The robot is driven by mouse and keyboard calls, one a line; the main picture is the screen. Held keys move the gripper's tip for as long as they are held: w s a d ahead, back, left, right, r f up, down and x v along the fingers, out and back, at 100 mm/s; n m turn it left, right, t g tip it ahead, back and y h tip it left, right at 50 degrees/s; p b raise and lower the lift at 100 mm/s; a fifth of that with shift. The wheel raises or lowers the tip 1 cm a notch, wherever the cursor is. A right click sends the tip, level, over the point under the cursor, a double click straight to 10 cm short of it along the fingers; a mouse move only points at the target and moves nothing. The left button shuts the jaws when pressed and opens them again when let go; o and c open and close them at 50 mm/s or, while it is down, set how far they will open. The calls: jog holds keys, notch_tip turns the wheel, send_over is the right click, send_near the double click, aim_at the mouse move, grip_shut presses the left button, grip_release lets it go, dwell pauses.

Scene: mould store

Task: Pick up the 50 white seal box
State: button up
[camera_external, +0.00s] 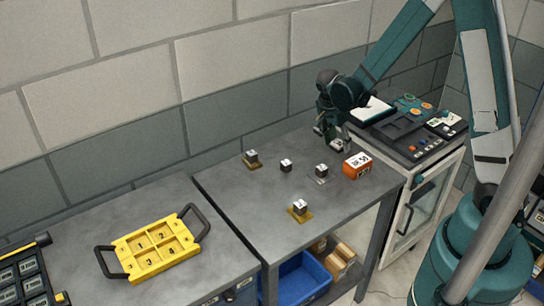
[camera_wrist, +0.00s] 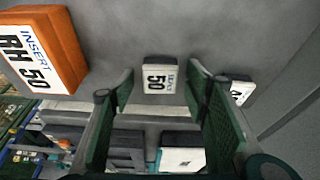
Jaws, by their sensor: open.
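A small white-topped box marked 50 with smaller blue lettering (camera_wrist: 159,77) is in the wrist view. It lies between and beyond the two green fingers of my gripper (camera_wrist: 160,88), with bare space on both sides of it. The blue word is too small to read surely. In the external view my gripper (camera_external: 333,140) points down over the back right of the grey table, near the orange box (camera_external: 358,165). It is open and empty. I cannot tell surely which small block there is the one marked 50.
The orange box marked INSERT RH 50 (camera_wrist: 40,48) is at upper left in the wrist view; another small block (camera_wrist: 241,91) is right of the fingers. Several small blocks share the grey table (camera_external: 240,190). A yellow tray (camera_external: 150,270) is at left; a control panel (camera_external: 425,125) at right.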

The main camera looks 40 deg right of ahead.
aim_at(338, 143)
dwell(0.3)
jog(key=c, duration=0.9)
jog(key=shift+c, duration=0.2)
jog(key=shift+r, duration=0.1)
notch_tip(338, 143, up, 10)
jog(key=shift+p, duration=0.45)
dwell(0.4)
